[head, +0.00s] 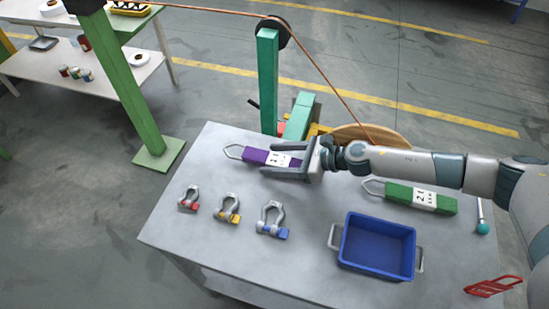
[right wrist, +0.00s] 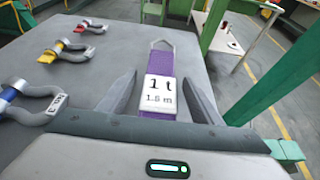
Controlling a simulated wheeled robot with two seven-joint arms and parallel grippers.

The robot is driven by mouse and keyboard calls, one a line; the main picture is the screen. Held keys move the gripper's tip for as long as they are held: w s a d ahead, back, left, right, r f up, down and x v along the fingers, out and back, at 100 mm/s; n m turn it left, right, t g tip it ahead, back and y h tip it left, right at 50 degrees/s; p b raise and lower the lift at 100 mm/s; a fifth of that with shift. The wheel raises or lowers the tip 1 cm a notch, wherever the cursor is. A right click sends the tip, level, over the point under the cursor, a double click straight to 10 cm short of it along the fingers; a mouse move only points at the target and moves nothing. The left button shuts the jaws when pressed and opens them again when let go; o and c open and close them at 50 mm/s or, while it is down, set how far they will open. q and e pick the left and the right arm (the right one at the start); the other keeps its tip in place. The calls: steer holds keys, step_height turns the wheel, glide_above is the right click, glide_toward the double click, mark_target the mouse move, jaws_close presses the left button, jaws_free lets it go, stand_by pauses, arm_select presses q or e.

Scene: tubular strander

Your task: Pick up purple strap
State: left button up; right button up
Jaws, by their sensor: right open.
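The purple strap (head: 256,155) lies on the grey table (head: 205,240), with a white label and a metal loop at its left end. It also shows in the right wrist view (right wrist: 178,58), where its label reads 1 t, 1.5 m. My right gripper (head: 278,160) is open, with its fingers on either side of the strap around the label. In the right wrist view the fingers (right wrist: 160,92) stand apart from the strap, with a gap on each side. Part of the strap is hidden behind the gripper. My left gripper is not in view.
A green strap (head: 405,196) lies to the right, beyond a blue bin (head: 377,247). Shackles with red (head: 189,198), yellow (head: 229,208) and blue (head: 272,220) pins lie in front of the purple strap. A green post (head: 268,80) stands behind the table.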

steer(key=shift+a+f, duration=0.1)
steer(key=shift+a, duration=0.1)
stand_by(0.3)
steer(key=c, duration=1.4)
steer(key=shift+r, duration=0.2)
